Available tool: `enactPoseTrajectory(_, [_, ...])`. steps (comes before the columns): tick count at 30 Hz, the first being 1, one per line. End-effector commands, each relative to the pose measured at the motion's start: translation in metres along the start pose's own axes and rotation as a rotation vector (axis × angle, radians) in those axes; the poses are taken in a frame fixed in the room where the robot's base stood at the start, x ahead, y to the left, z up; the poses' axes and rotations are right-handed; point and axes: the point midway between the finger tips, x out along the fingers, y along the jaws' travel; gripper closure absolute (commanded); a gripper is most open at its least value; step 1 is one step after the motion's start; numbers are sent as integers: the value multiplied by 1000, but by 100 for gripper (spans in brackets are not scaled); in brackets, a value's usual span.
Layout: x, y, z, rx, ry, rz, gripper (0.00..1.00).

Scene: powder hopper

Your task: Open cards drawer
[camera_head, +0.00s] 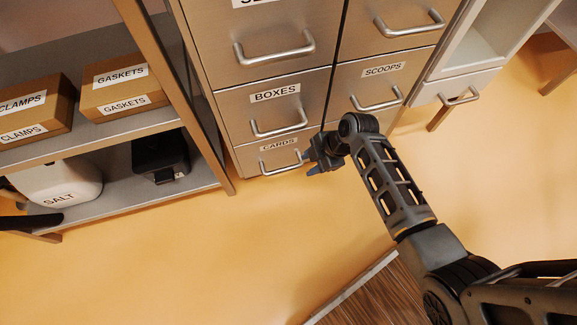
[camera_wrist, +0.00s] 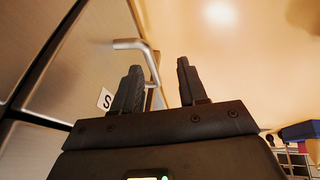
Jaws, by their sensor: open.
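The cards drawer (camera_head: 250,157) is the lowest drawer in the left column of the metal cabinet, with a "CARDS" label and a silver bar handle (camera_head: 280,164). Its front looks flush with the drawers above, so it appears shut. My gripper (camera_head: 312,164) is at the right end of this handle, low near the floor. In the wrist view, my gripper (camera_wrist: 158,85) has its two dark fingers apart. A silver handle (camera_wrist: 135,45) reaches down near the left finger, its lower end between the fingers. I cannot tell whether they touch.
The boxes drawer (camera_head: 240,107) is directly above, and the scoops drawer (camera_head: 350,80) is to the right. A shelf with a gaskets box (camera_head: 125,92), a clamps box (camera_head: 35,107) and a salt container (camera_head: 60,182) stands left. The floor (camera_head: 180,270) in front is clear.

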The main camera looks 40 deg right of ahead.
Motion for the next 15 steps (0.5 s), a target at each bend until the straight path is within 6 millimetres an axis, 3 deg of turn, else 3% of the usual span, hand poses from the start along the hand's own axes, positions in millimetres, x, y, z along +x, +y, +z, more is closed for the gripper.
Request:
enactPoseTrajectory(7, [25,20,-38,-3,0,1,58])
enactPoseTrajectory(15, [62,18,-35,1,0,0,58])
